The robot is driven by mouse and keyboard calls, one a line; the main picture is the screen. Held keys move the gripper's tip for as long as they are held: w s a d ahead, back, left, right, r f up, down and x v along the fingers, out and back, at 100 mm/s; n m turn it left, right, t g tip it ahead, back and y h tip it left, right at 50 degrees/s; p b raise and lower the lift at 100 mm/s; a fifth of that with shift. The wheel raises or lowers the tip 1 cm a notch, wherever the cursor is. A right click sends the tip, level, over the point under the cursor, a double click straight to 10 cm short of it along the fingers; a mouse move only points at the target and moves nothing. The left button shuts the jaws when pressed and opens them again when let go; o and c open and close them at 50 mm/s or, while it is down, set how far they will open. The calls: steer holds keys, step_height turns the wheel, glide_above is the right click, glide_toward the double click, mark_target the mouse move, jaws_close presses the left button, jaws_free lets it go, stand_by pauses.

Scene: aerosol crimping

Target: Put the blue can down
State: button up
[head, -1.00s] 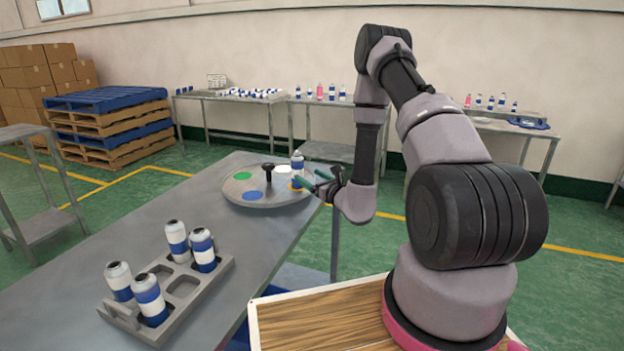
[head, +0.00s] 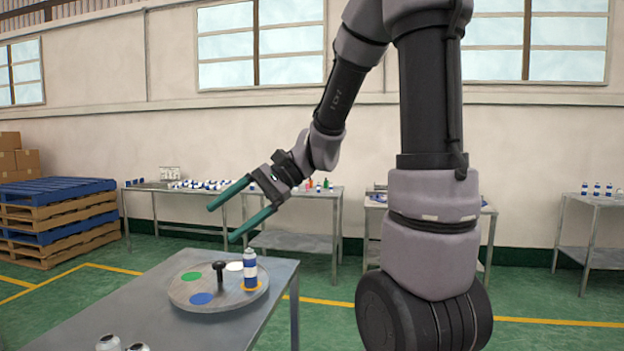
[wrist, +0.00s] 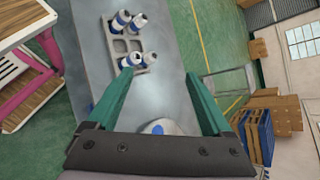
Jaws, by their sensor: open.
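A blue and white can (head: 250,270) stands upright on the orange spot of the round grey turntable (head: 190,292), at its right side. My gripper (head: 222,222) is open and empty, raised above and apart from the can, with its green fingers pointing left. In the wrist view my gripper (wrist: 160,95) also shows spread fingers with nothing between the tips. Part of the turntable with a blue spot (wrist: 157,127) shows at the bottom there, mostly hidden by the gripper body.
The grey table (head: 110,315) carries the turntable, which has a black centre knob (head: 220,265). A grey rack (wrist: 125,45) holding several blue and white cans is farther along the table. Pallets (head: 60,215) and other tables with bottles (head: 295,218) line the back.

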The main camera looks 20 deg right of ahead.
steer(key=s+d+r+n+t+h, duration=0.2)
steer(key=s+d+r+t+h, duration=0.1)
steer(key=d, duration=0.4)
steer(key=s+d+r+n+t+h, duration=0.2)
steer(key=s+d+r+t+h, duration=0.1)
steer(key=d+h, duration=0.3)
steer(key=shift+s+d+r+n+t, duration=0.3)
steer(key=shift+s+d+r+t, duration=0.1)
steer(key=shift+d+r+t, duration=0.25)
